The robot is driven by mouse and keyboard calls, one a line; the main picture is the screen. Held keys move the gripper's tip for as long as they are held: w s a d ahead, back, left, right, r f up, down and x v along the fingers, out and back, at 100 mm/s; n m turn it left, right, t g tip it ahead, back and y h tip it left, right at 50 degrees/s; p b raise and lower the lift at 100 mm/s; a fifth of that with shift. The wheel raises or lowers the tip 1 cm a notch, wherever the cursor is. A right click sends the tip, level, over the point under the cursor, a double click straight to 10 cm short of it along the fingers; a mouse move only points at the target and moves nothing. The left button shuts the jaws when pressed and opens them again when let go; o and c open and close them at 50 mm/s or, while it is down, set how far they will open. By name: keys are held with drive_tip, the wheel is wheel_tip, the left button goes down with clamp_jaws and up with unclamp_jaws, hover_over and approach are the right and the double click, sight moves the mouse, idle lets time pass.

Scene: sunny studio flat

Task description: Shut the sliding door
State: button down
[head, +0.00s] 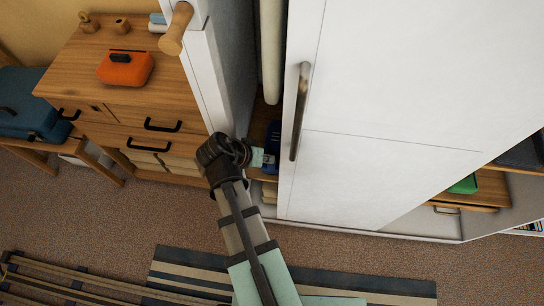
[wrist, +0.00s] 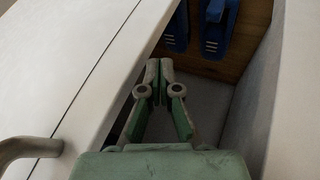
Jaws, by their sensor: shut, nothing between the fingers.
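The sliding door (head: 390,90) is a large white panel with a long upright metal handle (head: 299,112) near its left edge. An open gap shows the cabinet's dark inside between that edge and the white side panel (head: 232,65) on the left. My gripper (head: 268,160) is at the lower part of this gap, left of the door's edge. In the wrist view my gripper (wrist: 158,72) is shut and empty, pointing into the opening. There the door (wrist: 75,65) is on the left, with its handle (wrist: 28,150) at the lower left. Contact with the door cannot be told.
Blue items (wrist: 215,25) are inside the cabinet. A wooden dresser (head: 85,60) with an orange box (head: 126,68) stands at the left. A wooden knob (head: 175,28) sticks out near the side panel. A striped rug (head: 190,265) lies on the carpet in front.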

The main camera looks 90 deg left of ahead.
drive_tip(key=shift+x, duration=1.4)
